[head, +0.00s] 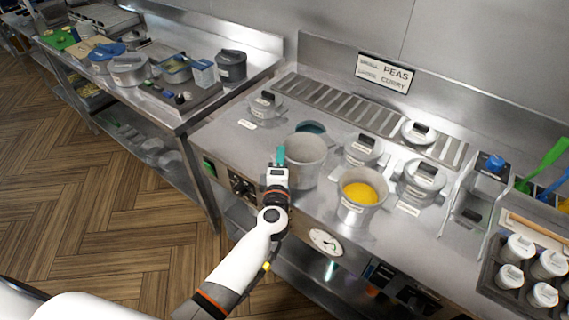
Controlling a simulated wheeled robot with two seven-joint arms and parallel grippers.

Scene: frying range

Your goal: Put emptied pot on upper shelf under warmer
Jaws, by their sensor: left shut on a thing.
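A grey open pot (308,156) stands at the front left of the steel warmer (228,137). Its inside looks empty. My left gripper (280,158) is at the pot's near left side, shut on the pot, with a teal part showing at its tip. I cannot tell whether the pot is lifted or resting on the warmer. The lower shelf (240,214) under the warmer shows only in part, and the upper shelf under it is not clearly visible. My right gripper is not in view.
A pot of yellow food (361,192) stands just right. Lidded pots (363,150) sit behind it. A dial (325,242) is on the warmer's front. A steel counter (185,118) with containers stands left; the wooden floor is clear.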

